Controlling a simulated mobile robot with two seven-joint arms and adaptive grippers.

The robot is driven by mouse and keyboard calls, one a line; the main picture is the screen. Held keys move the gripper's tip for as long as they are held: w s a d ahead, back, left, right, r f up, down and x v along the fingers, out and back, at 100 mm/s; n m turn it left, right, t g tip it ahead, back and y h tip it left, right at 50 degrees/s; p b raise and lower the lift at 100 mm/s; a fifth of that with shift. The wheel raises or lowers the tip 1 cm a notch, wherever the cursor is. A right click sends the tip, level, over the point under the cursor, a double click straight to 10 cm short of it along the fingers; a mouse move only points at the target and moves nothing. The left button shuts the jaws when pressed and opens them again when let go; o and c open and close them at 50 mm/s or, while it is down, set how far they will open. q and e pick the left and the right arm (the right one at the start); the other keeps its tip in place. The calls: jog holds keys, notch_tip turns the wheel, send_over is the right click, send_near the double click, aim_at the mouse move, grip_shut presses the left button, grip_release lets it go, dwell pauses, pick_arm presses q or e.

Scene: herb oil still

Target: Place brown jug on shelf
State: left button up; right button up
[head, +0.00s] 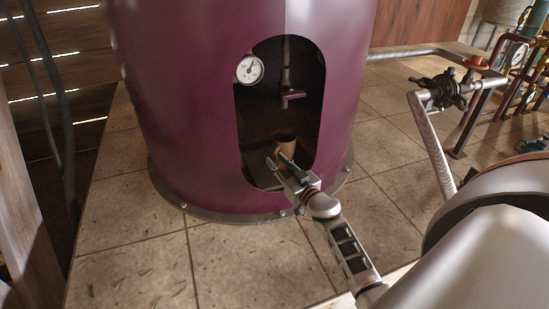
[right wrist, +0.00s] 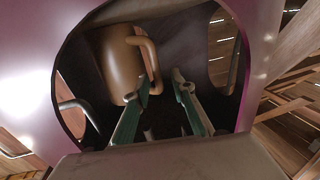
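A brown jug (head: 284,140) stands inside the opening of the purple still, below a small tap. In the right wrist view the jug (right wrist: 118,65) shows upper left, with its loop handle toward the fingers. My right gripper (head: 281,161) reaches into the opening, just in front of the jug. In the right wrist view its two green-grey fingers (right wrist: 162,86) are apart with nothing clearly between them. The left fingertip is close to the lower handle; I cannot tell if they touch. No separate shelf can be made out. My left gripper is out of view.
The purple still (head: 185,110) surrounds the opening with a rigid rim. A tap (head: 290,95) hangs above the jug, and a round gauge (head: 249,69) sits at the opening's upper left. A pipe with a valve (head: 440,92) stands at right. Tiled floor (head: 130,250) is clear in front.

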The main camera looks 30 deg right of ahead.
jog(key=s, duration=0.8)
jog(key=s+a+f+n+g+y, duration=0.1)
jog(key=s+a+f+g, duration=0.1)
jog(key=s+a+f, duration=0.3)
jog(key=s+a+f+n+g+y, duration=0.1)
jog(key=s+a+f+n+g, duration=0.1)
jog(key=s+a+f, duration=0.4)
jog(key=s+a+f+n+g+y+p, duration=0.1)
jog(key=s+a+f+g, duration=0.2)
jog(key=s+a+f, duration=0.3)
jog(key=shift+s+a+f+n+g, duration=0.1)
jog(key=shift+s+a, duration=0.8)
jog(key=shift+s, duration=0.3)
jog(key=shift+s+a+r+n+g, duration=0.1)
jog(key=shift+s+a, duration=0.8)
jog(key=shift+s, duration=0.3)
jog(key=shift+s+a+f+n+g, duration=0.1)
jog(key=shift+s+a, duration=0.8)
jog(key=shift+s, duration=0.3)
jog(key=shift+w, duration=0.1)
